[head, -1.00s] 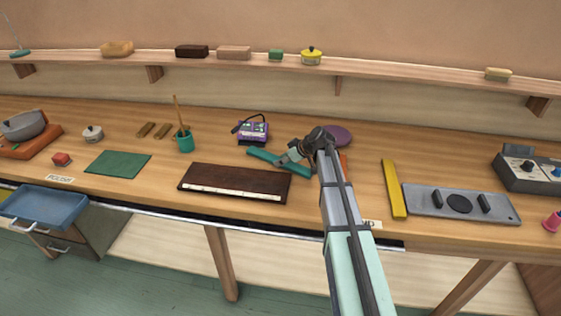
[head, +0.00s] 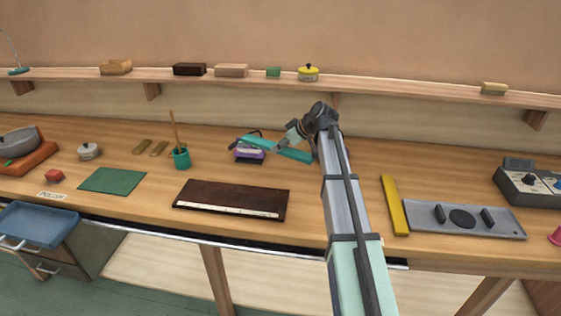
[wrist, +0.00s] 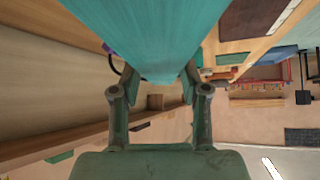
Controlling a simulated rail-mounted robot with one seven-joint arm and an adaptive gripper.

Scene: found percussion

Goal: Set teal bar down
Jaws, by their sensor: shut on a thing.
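The teal bar (head: 296,154) is held in my gripper (head: 284,146), raised above the bench in the head view. It overlaps the purple device behind it. In the wrist view the teal bar (wrist: 150,35) fills the upper middle, between the two fingers of my gripper (wrist: 158,90). The fingers are shut on it. Part of the bar is hidden by the gripper in the head view.
A dark brown board (head: 230,198) with a pale strip lies on the bench in front. The purple device (head: 248,153) stands behind the bar. A yellow bar (head: 394,205) and a grey plate (head: 462,220) lie to the right.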

